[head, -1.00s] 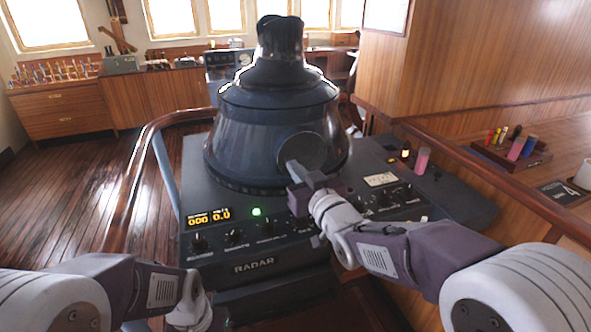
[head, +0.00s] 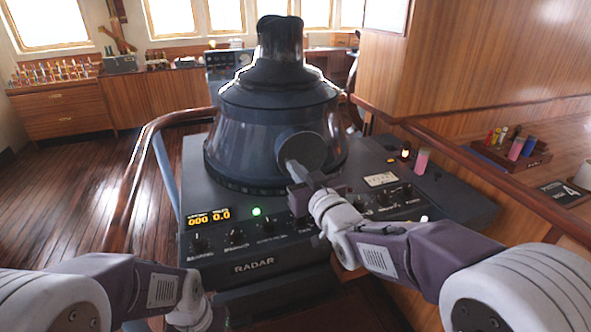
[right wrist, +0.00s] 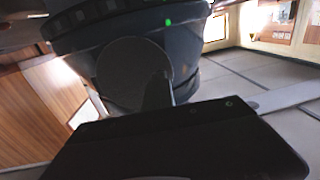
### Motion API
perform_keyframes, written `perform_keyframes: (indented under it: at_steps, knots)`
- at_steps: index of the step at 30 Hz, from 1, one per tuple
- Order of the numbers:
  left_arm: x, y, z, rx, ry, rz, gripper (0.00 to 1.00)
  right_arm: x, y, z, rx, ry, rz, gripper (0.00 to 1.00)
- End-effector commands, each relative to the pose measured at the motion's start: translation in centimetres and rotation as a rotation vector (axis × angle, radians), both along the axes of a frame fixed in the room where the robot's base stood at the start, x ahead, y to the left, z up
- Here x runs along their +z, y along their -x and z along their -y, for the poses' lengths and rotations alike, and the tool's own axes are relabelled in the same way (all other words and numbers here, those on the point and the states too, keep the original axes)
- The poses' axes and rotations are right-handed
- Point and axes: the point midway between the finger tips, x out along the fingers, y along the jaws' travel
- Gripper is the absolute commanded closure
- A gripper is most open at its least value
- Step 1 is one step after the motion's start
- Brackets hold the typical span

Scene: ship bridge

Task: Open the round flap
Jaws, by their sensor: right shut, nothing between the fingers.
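The round flap (head: 312,148) is a dark grey disc low on the front right of the blue-grey radar hood (head: 255,150). It looks a little proud of the hood's wall, but how far it stands off is hard to tell. In the right wrist view the flap (right wrist: 128,72) fills the upper middle. My right gripper (head: 291,166) is shut and empty, with its fingertips at the flap's lower left edge. In the right wrist view the shut fingers (right wrist: 157,92) overlap the flap's lower right edge; contact looks likely. My left gripper is out of view below the left arm.
The radar console panel (head: 254,268) with knobs and an orange display lies below the hood. A pink cylinder (head: 422,161) and a lit orange lamp (head: 405,153) stand at its right. A wooden rail (head: 130,190) curves around the left side.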

Motion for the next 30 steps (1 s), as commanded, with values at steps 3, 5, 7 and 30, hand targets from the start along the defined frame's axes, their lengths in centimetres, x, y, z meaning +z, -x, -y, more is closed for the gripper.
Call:
perform_keyframes:
  at_steps: [3, 5, 7, 30]
  knots:
    - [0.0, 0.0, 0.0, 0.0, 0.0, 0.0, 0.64, 0.0, 0.0, 0.0, 0.0, 0.0, 0.0, 1.0]
    - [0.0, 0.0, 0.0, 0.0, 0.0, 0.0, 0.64, 0.0, 0.0, 0.0, 0.0, 0.0, 0.0, 1.0]
    - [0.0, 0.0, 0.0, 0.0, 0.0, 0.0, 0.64, 0.0, 0.0, 0.0, 0.0, 0.0, 0.0, 1.0]
    - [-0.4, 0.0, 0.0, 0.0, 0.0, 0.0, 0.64, -0.1, 2.5, 1.1, -0.001, -0.001, 0.002, 0.61]
